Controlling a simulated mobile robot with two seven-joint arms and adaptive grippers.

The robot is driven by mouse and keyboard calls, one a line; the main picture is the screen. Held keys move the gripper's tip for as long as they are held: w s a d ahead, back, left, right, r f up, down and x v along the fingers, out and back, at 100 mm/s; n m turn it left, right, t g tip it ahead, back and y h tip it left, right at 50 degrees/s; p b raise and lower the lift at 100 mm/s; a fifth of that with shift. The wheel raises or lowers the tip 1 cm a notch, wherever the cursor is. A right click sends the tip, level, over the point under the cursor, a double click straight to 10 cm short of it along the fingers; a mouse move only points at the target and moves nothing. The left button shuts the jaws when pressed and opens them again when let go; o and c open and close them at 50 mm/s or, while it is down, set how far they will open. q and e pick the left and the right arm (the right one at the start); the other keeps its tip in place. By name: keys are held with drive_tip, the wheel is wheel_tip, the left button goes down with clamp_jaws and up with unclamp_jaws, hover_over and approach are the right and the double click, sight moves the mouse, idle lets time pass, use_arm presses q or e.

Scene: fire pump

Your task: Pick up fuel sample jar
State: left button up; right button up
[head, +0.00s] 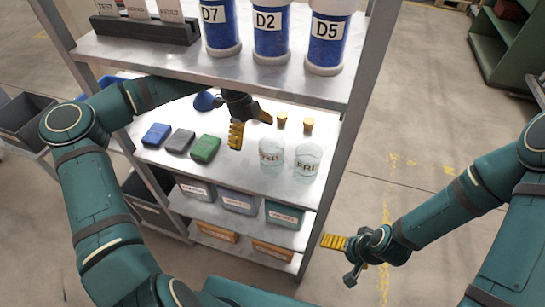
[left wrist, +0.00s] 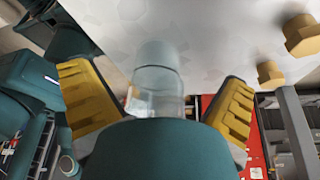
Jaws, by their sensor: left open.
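Two clear glass jars stand upright on the middle shelf in the head view. The left jar (head: 271,156) has reddish lettering and the right jar (head: 307,162) has dark lettering; I cannot tell which is the fuel sample. My left gripper (head: 250,126) is open above the shelf, behind and left of the jars. In the left wrist view, a clear jar (left wrist: 157,80) shows between the spread yellow fingers of my left gripper (left wrist: 157,88), apart from both; its lower part is hidden. My right gripper (head: 342,258) is open and empty, outside the shelf's right side.
Two yellow stoppers (head: 282,121) stand behind the jars. Blue, grey and green blocks (head: 205,149) lie to the left. The upper shelf (head: 190,63) bears blue D7, D2 and D5 canisters (head: 271,32). A metal post (head: 345,135) bounds the right side. Labelled bins (head: 240,200) sit below.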

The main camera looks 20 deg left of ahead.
sight(272, 149)
use_arm(q)
drive_tip(key=s+d, duration=0.1)
drive_tip(key=d, duration=0.3)
drive_tip(key=s+d, duration=0.1)
drive_tip(key=d, duration=0.1)
drive_tip(key=shift+s, duration=0.3)
drive_tip(key=shift+f+b, duration=0.35)
drive_tip(key=shift+f, duration=0.25)
drive_tip(key=c, duration=1.2)
